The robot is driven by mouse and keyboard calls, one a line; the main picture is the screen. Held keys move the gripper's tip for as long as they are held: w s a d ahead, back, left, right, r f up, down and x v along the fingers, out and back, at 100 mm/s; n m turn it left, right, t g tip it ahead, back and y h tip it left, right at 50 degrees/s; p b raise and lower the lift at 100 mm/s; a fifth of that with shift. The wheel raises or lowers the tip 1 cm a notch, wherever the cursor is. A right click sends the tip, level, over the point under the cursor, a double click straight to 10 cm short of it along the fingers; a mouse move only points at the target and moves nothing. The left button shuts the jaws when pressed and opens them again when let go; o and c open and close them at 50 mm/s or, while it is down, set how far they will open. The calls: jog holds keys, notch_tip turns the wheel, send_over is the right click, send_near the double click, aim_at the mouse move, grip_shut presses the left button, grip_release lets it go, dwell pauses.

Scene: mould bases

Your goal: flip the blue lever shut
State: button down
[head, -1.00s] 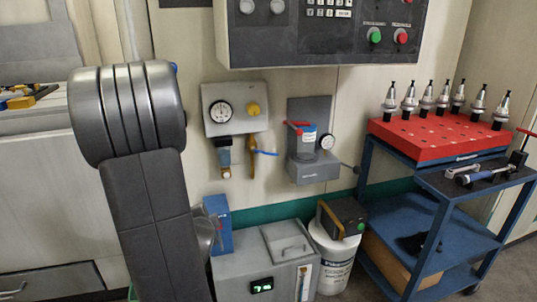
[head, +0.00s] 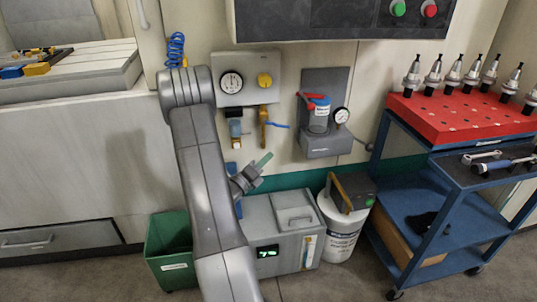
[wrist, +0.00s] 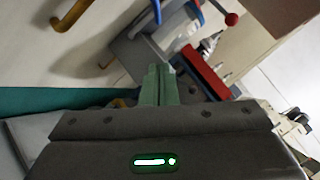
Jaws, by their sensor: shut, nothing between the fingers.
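The blue lever (head: 279,126) sticks out to the right, roughly level, from an upright brass valve (head: 264,122) under the grey gauge panel (head: 247,78). My gripper (head: 263,161) is below the lever and a little left of its tip, apart from it, with its greenish fingers pointing up and right. The fingers are shut and empty; they also show in the wrist view (wrist: 158,84). A brass-coloured bent part (wrist: 76,15) shows at the top left of the wrist view.
Right of the valve hangs a grey filter unit (head: 326,140) with a red lever (head: 310,97) and gauge. Below stand a grey box (head: 290,240), a white bucket (head: 340,230) and a green bin (head: 167,250). A blue trolley (head: 405,165) stands at the right.

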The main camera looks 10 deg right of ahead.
jog(key=w+d+r, duration=0.3)
jog(key=w+d, duration=0.3)
jog(key=w, duration=0.2)
jog(key=shift+r, duration=0.4)
jog(key=shift+d+f+b, duration=0.1)
jog(key=shift+f+b, duration=0.05)
jog(key=shift+b, duration=0.9)
